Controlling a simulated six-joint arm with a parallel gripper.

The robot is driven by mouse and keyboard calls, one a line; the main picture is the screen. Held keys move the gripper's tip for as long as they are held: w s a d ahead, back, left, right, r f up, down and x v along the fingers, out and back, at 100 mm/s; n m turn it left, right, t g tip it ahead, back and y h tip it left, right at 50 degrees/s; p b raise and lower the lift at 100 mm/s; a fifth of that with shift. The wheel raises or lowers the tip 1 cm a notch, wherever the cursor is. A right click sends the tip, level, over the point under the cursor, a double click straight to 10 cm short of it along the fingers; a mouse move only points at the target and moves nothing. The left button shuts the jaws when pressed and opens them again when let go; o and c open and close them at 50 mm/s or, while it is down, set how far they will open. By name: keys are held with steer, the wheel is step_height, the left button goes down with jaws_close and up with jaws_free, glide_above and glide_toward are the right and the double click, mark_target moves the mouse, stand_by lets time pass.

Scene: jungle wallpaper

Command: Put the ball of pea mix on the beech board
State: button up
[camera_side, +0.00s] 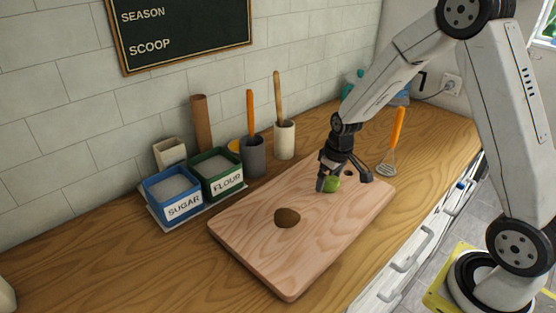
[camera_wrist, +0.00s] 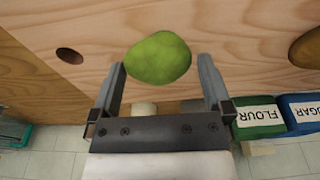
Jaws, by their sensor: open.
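The green ball of pea mix (camera_side: 332,184) rests on the beech board (camera_side: 262,240), near the board's far right end. It also shows in the wrist view (camera_wrist: 158,58), lumpy and slightly oval, between and just beyond the fingertips. My gripper (camera_side: 340,182) is at the ball, with one finger on each side. In the wrist view my gripper (camera_wrist: 160,80) is open, and a gap shows between the ball and the right finger. The left finger is very close to the ball, and I cannot tell whether it touches.
A brown lump (camera_side: 287,217) lies on the middle of the board. Behind the board stand a blue sugar tub (camera_side: 174,193), a green flour tub (camera_side: 216,174) and utensil pots (camera_side: 284,140). The board's near part is clear.

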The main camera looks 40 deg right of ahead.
mark_target(334, 190)
step_height(334, 190, up, 11)
steer(key=s, duration=0.1)
steer(key=shift+s, duration=0.35)
steer(key=shift+s+f, duration=0.1)
stand_by(0.6)
steer(key=s+a+f, duration=0.4)
steer(key=s+a, duration=0.4)
steer(key=s, duration=0.3)
steer(key=shift+s+a+f+m+t, duration=0.15)
steer(key=shift+a+f+m+t, duration=0.15)
steer(key=shift+f+t, duration=0.1)
